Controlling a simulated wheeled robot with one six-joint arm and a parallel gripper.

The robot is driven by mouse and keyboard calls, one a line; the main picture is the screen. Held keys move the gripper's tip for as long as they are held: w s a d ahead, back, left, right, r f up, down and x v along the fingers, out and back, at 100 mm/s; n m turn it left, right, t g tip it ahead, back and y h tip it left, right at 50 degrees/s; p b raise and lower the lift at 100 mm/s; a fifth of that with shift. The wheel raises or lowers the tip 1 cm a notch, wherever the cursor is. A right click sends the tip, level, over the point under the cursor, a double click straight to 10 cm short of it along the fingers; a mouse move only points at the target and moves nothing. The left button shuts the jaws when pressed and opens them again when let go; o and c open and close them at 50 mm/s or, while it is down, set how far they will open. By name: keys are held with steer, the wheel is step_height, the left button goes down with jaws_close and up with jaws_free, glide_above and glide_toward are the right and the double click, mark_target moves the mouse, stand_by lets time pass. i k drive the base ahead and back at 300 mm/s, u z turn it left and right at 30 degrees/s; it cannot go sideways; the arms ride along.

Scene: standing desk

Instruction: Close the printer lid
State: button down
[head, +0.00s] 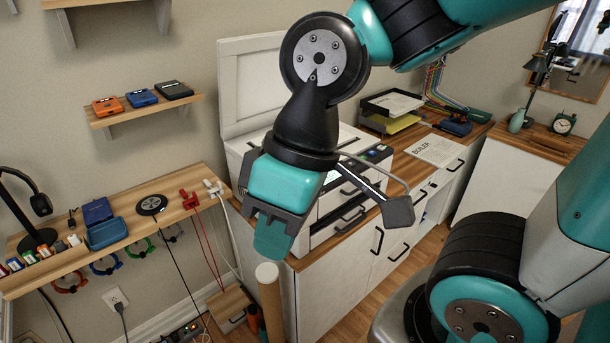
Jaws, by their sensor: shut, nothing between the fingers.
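The white printer (249,142) stands on the wood-topped cabinet in the middle of the head view. Its lid (250,82) is raised and stands nearly upright at the back against the wall. My arm and gripper hide the right part of the lid and much of the printer's top. My gripper (272,240) is teal and black, points downward, and shows in front of the printer's left front side, nearer the camera. Its fingers are shut and hold nothing. I cannot tell how far it is from the printer body.
A paper tray (391,104) and a sheet marked BOILER (434,150) lie on the counter to the right. A wooden shelf (180,214) with small gadgets is at left. A beige cylinder (267,274) stands below the gripper. Open wall lies left of the lid.

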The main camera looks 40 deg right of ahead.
mark_target(253, 90)
steer(key=z, duration=0.6)
steer(key=i, duration=1)
steer(key=u, duration=0.35)
